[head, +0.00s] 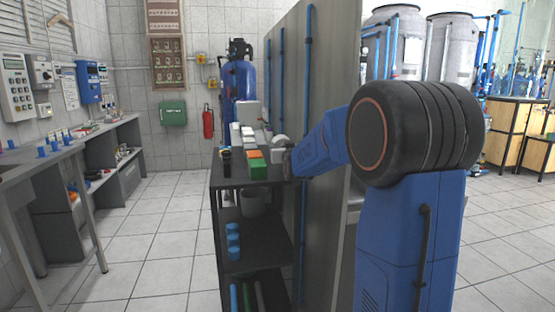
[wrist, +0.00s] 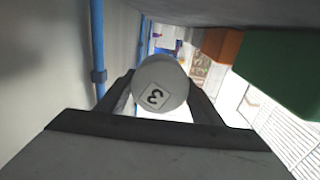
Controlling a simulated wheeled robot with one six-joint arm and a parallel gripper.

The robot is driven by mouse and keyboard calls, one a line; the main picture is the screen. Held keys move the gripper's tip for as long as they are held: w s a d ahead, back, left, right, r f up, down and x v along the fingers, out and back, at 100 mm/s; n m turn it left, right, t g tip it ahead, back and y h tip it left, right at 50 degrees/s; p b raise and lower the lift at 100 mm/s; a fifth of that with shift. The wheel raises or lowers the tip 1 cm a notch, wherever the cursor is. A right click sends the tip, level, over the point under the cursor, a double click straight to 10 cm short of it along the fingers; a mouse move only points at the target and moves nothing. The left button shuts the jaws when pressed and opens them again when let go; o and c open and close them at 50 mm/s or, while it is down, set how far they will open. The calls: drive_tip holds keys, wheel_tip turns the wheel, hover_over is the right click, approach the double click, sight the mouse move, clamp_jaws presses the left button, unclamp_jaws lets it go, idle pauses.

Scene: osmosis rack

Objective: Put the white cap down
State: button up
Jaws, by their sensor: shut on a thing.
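The white cap (wrist: 160,82) shows in the wrist view as a round white piece with a square label bearing a "3". My gripper (wrist: 160,95) is shut on it, with one dark finger on each side. In the head view the white cap (head: 280,140) is a small pale round shape at the right side of the rack's top shelf, next to the grey panel. My arm hides most of my gripper there. I cannot tell whether the cap touches the shelf.
The dark rack (head: 228,178) has an orange block (head: 254,154), a green block (head: 257,168) and several white boxes (head: 243,136) on top. The grey panel (head: 328,80) with blue pipes stands close on the right. Blue cups (head: 233,240) stand on a lower shelf.

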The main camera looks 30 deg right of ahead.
drive_tip(key=shift+f, duration=2.35)
drive_tip(key=shift+f, duration=0.1)
drive_tip(key=o, duration=1.4)
drive_tip(key=shift+o, duration=0.2)
